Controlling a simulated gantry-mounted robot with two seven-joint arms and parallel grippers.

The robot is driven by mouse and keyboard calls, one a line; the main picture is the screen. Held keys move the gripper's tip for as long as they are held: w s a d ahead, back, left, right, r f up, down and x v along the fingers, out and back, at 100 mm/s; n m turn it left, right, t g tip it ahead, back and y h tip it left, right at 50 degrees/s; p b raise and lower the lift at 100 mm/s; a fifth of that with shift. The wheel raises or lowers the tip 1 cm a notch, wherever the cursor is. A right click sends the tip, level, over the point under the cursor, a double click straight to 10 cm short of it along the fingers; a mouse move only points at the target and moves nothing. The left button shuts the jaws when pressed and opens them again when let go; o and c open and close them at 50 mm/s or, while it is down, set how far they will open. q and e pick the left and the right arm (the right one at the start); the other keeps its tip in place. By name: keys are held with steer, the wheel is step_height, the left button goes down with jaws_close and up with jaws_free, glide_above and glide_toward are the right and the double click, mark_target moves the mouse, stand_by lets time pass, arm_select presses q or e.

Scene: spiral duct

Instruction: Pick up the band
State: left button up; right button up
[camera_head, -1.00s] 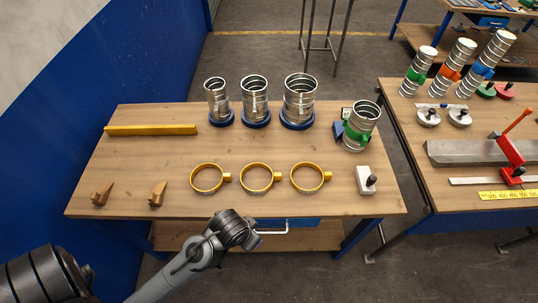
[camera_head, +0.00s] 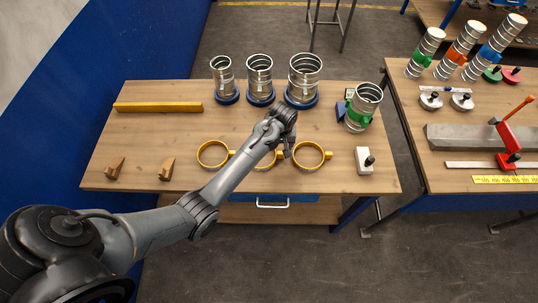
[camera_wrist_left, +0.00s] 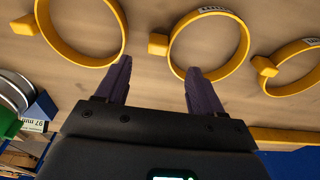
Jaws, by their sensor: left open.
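Three yellow ring-shaped bands with small square tabs lie flat in a row on the wooden table: a left band (camera_head: 213,168), a middle band (camera_head: 268,168) and a right band (camera_head: 309,171). My left gripper (camera_head: 285,150) is over the table between the middle and right bands, and my arm hides most of the middle one. In the left wrist view, my left gripper (camera_wrist_left: 158,66) is open and empty. One finger overlaps the lower rim of the middle band (camera_wrist_left: 246,45); the other is beside the right band (camera_wrist_left: 82,62). The left band (camera_wrist_left: 288,91) is at the right. My right gripper is not in view.
Three metal ducts in blue bases (camera_head: 260,97) stand behind the bands. A duct with a green clamp (camera_head: 358,115) stands at right, above a white block (camera_head: 363,160). A yellow bar (camera_head: 158,107) and two wooden wedges (camera_head: 115,168) lie at left.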

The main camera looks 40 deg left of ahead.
mark_target(280, 152)
arm_select(q)
steer(key=shift+w+a+f, duration=0.1)
steer(key=shift+f, duration=1.8)
steer(key=shift+w+a+f, duration=0.1)
steer(key=shift+f, duration=1.75)
steer(key=shift+d, duration=0.1)
steer(key=shift+c, duration=0.5)
steer(key=c, duration=1)
